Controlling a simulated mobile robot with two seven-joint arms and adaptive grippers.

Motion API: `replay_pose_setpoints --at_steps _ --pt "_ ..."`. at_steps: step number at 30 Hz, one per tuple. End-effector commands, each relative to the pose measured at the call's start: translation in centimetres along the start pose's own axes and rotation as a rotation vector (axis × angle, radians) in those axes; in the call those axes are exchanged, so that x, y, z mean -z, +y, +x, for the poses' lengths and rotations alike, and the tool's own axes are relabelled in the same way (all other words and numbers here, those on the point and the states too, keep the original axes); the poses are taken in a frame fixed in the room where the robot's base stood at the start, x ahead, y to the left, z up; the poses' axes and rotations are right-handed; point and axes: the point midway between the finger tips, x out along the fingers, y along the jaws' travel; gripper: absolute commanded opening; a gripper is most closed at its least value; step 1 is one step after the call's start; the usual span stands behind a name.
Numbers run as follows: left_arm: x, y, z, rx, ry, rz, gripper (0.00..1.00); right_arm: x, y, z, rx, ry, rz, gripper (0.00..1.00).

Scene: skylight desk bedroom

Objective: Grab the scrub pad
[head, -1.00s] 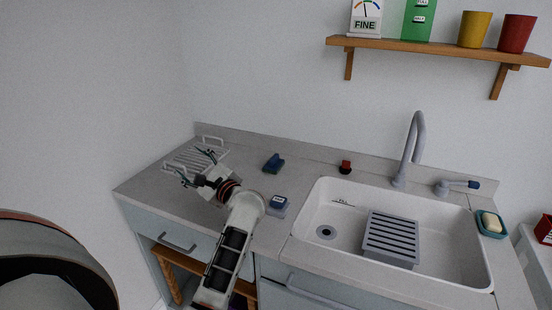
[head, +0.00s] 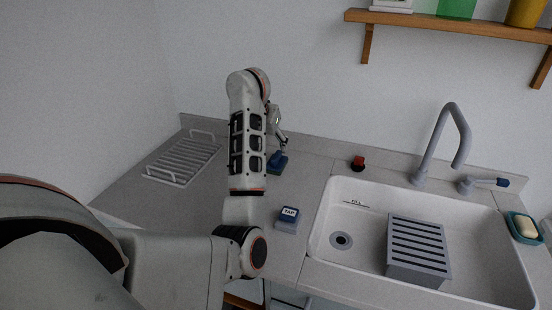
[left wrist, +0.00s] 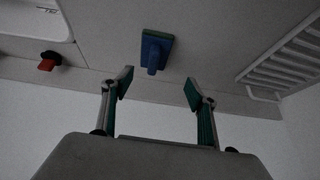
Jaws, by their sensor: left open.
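The scrub pad, a blue block with a raised blue grip and a green edge, lies on the counter near the back wall in the head view (head: 277,164). In the left wrist view it shows at top centre (left wrist: 156,48), ahead of the fingertips and between their lines. My left gripper (left wrist: 158,89) is open and empty, its two green-padded fingers apart on either side. In the head view the left gripper (head: 280,144) is just above the pad, partly hidden by my arm. My right gripper is not in view.
A white wire rack (head: 183,160) lies left on the counter (head: 140,193). A small blue-topped box (head: 287,219) stands nearer the front. A red-topped item (head: 358,163) stands by the sink (head: 327,207), which holds a grey slotted block (head: 417,249). A tap (head: 437,145) rises behind.

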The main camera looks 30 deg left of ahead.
Motion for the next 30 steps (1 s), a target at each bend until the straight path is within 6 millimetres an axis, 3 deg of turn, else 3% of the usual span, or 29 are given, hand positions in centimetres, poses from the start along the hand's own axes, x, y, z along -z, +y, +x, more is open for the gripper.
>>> replay_pose_setpoints --at_steps 11,21,30 --pt "0.0 0.6 3.0 -0.018 -0.001 -0.014 0.58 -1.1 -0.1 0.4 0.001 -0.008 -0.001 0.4" --pt "-0.3 1.4 7.3 -0.016 -0.001 -0.012 0.58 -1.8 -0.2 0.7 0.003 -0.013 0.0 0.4" --pt "-0.2 1.4 7.7 -0.018 0.001 -0.014 0.58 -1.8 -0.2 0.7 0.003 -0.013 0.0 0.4"
